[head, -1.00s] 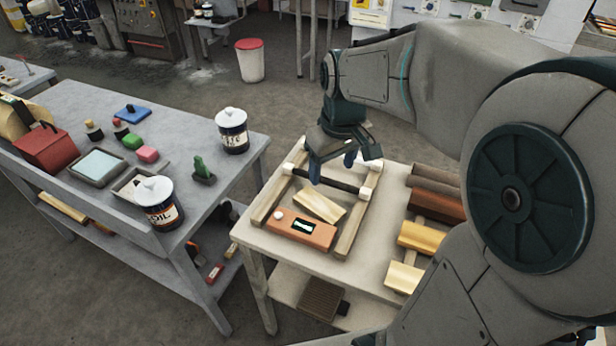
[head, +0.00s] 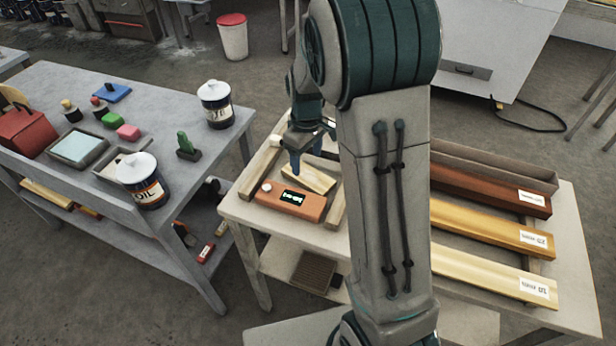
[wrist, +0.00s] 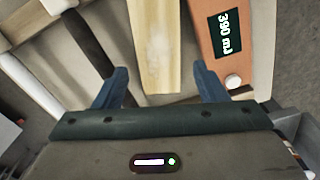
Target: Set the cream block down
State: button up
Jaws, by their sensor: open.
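A pale cream, wood-grained block (head: 312,180) lies between two wooden rails on the pale table, behind the orange meter (head: 290,200). In the wrist view the block (wrist: 155,40) runs away from me, its near end between my fingers. My gripper (head: 306,156) is open over the block, with one blue finger on each side. In the wrist view a gap shows between each fingertip and the block, and my gripper (wrist: 160,78) holds nothing. I cannot tell the fingers' exact height above the table.
The meter (wrist: 218,45) stands close by my right finger in the wrist view. A dark bar (wrist: 88,40) and a pale rail are on the left. Long brown, ochre and cream boards (head: 490,275) lie to the right. A grey bench (head: 80,95) with tins stands left.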

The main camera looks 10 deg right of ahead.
aim_at(308, 175)
jog(key=shift+d+f+p, duration=0.15)
jog(key=shift+f+p, duration=0.3)
jog(key=shift+f, duration=2.4)
jog(key=c, duration=0.9)
jog(key=shift+r, duration=0.1)
jog(key=shift+r, duration=0.5)
jog(key=r, duration=0.1)
jog(key=r+b, duration=0.1)
jog(key=r, duration=0.1)
jog(key=shift+s+d+r, duration=0.15)
jog(key=shift+s+d, duration=0.05)
jog(key=shift+d, duration=0.15)
jog(key=s+d+r, duration=0.2)
jog(key=d, duration=0.1)
jog(key=s+d+r+b, duration=0.1)
jog(key=s+d+r, duration=0.1)
jog(key=d, duration=0.1)
jog(key=s+d+r, duration=0.2)
jog(key=d, duration=0.1)
jog(key=shift+d+r, duration=0.1)
jog(key=shift+r, duration=0.2)
